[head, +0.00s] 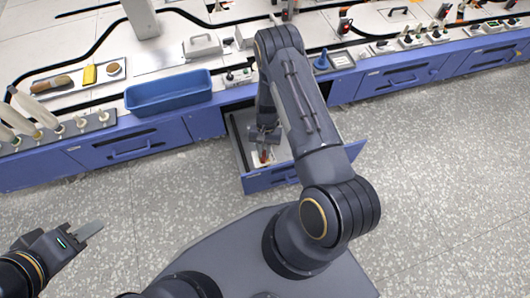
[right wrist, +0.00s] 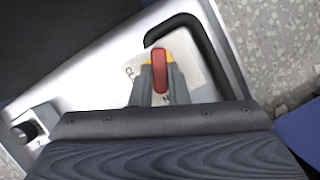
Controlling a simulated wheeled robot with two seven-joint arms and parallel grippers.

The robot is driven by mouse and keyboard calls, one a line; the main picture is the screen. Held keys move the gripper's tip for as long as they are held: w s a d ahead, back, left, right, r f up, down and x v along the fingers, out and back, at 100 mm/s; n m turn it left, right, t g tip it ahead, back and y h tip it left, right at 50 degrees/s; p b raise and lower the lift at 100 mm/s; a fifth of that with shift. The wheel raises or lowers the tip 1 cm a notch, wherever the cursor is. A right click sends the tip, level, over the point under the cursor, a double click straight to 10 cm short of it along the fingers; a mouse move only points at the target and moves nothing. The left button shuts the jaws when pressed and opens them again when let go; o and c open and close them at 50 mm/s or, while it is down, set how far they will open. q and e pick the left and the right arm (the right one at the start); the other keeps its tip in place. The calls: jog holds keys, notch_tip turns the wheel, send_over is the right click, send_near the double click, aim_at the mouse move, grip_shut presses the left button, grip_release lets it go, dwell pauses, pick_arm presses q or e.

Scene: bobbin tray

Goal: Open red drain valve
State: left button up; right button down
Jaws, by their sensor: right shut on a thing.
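The red drain valve (right wrist: 160,72) has a red elongated handle over a yellow part. In the right wrist view it sits between the fingertips of my right gripper (right wrist: 161,80), which is shut on it. In the head view the red valve (head: 264,156) is small, inside the pulled-out drawer, just below my right gripper (head: 262,142). The gripper hides part of the valve. My left gripper (head: 88,231) is low at the left, over the floor and away from the bench; its finger gap is not clear.
The open drawer (head: 268,180) has a blue front and pale inside. A black bent pipe (right wrist: 190,25) and a white label (right wrist: 200,88) lie beside the valve. A blue bin (head: 168,100) stands on the bench edge. The speckled floor in front is clear.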

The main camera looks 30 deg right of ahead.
jog(key=n, duration=0.2)
jog(key=n+g+h+b, duration=0.1)
jog(key=n, duration=0.1)
jog(key=shift+w+a+n+h, duration=0.1)
jog(key=shift+a+n+h, duration=0.1)
jog(key=shift+n+h, duration=0.15)
jog(key=shift+n, duration=0.25)
jog(key=c, duration=1.4)
grip_release()
jog(key=p+v, duration=0.3)
jog(key=v, duration=0.4)
jog(key=shift+r, duration=0.4)
jog(key=shift+w, duration=0.15)
